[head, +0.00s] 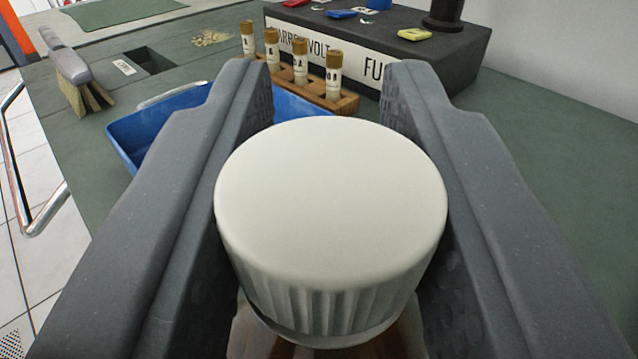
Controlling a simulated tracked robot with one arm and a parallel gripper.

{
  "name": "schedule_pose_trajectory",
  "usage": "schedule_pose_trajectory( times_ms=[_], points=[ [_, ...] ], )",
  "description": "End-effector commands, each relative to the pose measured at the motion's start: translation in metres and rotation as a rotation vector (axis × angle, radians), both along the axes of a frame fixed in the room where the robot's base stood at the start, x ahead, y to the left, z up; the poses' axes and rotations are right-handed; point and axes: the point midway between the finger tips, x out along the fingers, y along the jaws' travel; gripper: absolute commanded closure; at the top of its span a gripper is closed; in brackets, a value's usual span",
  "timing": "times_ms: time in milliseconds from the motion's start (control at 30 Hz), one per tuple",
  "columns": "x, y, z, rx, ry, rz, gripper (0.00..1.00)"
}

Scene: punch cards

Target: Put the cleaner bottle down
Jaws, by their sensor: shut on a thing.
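The cleaner bottle (331,205) shows from above as a large off-white cap with a ribbed side. A small part of its brownish body shows below the cap; the rest is hidden. My gripper (318,130) is shut on the bottle, with one dark grey finger on each side of the cap. I cannot tell whether the bottle's base touches anything.
The green bench (560,150) is bare at the right. A blue tray (135,140) lies behind the left finger. A wooden rack (348,103) with several brown-capped vials, a fuse box (455,55) and a brush (72,75) stand farther back. The bench edge is at left.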

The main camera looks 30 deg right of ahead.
Motion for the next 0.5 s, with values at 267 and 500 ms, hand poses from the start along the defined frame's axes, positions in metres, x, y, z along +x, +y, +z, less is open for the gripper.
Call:
schedule_pose_trajectory(
  times_ms=[267,500],
  points=[
    [0.000,0.000,-0.035,0.002,0.004,0.000,1.00],
    [-0.001,0.000,-0.034,0.001,0.003,0.000,1.00]
  ],
)
